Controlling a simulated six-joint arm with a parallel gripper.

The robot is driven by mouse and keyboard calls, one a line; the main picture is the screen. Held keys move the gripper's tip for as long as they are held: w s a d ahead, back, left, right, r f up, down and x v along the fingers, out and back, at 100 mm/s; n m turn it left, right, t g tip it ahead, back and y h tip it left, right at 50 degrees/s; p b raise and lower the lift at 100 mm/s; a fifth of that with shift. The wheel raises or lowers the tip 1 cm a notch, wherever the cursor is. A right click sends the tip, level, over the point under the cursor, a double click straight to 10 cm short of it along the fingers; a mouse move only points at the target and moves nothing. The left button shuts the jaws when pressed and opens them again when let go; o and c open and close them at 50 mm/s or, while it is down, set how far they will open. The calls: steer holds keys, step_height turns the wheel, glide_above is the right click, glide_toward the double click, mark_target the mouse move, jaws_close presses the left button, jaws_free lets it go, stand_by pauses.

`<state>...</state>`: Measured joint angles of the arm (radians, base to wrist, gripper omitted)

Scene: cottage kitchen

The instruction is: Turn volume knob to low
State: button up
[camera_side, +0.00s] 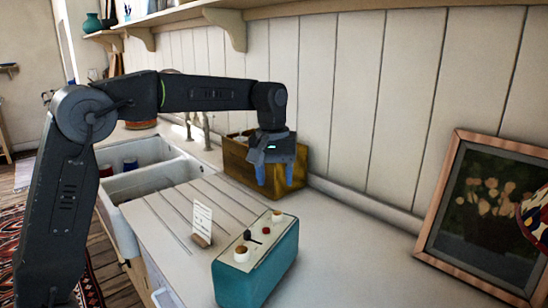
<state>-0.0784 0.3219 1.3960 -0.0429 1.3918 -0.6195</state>
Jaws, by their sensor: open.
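A teal box-shaped device (258,270) with a cream top panel stands on the counter at the lower middle. Its top carries a pale knob (241,254) near the front, a black lever-like part (252,237), a small red part (266,231) and another knob (277,216) at the back. I cannot tell which is the volume knob or read any markings. My gripper (275,182) points down, open and empty, above and behind the device, in front of the wooden crate. It is apart from the device.
A wooden crate (236,170) stands by the wall behind my gripper. A small white card (202,219) in a wooden holder stands left of the device. A white double sink (150,180) lies left. A framed picture (440,250) leans at right. The counter between device and picture is clear.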

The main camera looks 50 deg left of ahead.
step_height(320, 180, up, 5)
steer(key=shift+a+f, duration=0.1)
stand_by(0.5)
steer(key=s+d+m+t, duration=0.2)
steer(key=s+m, duration=0.2)
steer(key=s, duration=0.8)
steer(key=s+f+m+t, duration=0.1)
steer(key=s+f+m, duration=0.1)
steer(key=s+f, duration=0.2)
steer(key=s+d+f+m+t, duration=0.1)
steer(key=s+f, duration=0.3)
steer(key=s, duration=0.5)
steer(key=shift+s+m+t, duration=0.2)
steer(key=shift+m+t, duration=0.3)
steer(key=shift+t, duration=0.1)
steer(key=shift+f, duration=0.1)
steer(key=shift+c, duration=0.5)
